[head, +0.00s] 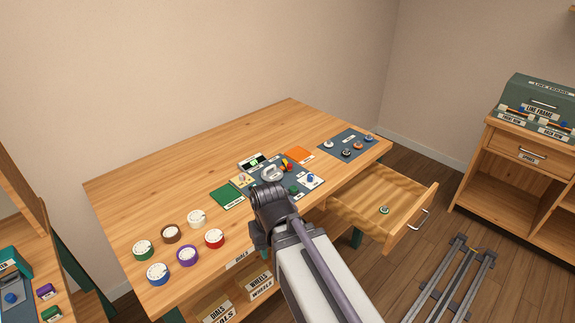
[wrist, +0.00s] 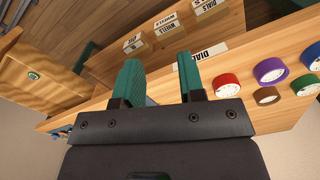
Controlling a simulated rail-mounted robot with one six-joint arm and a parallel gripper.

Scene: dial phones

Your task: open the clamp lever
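A grey ring-shaped fixture (head: 271,174) sits on a dark blue mat (head: 254,191) in the middle of the workbench in the head view. A small red-and-yellow part (head: 286,164) stands beside it; I cannot tell whether this is the clamp lever. My gripper (wrist: 159,65) shows in the wrist view with two teal fingers apart and nothing visible between them. The fingers point toward the bench's front edge and the lower shelf. In the head view my dark arm end covers the mat's near part, and the fingers cannot be made out.
Several coloured dials, including a red one (head: 214,239), stand on the bench's left part. An open drawer (head: 408,198) juts out at the right with a small round piece (head: 384,210) inside. A second mat (head: 347,143) holds small knobs. The bench's back (head: 185,171) is clear.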

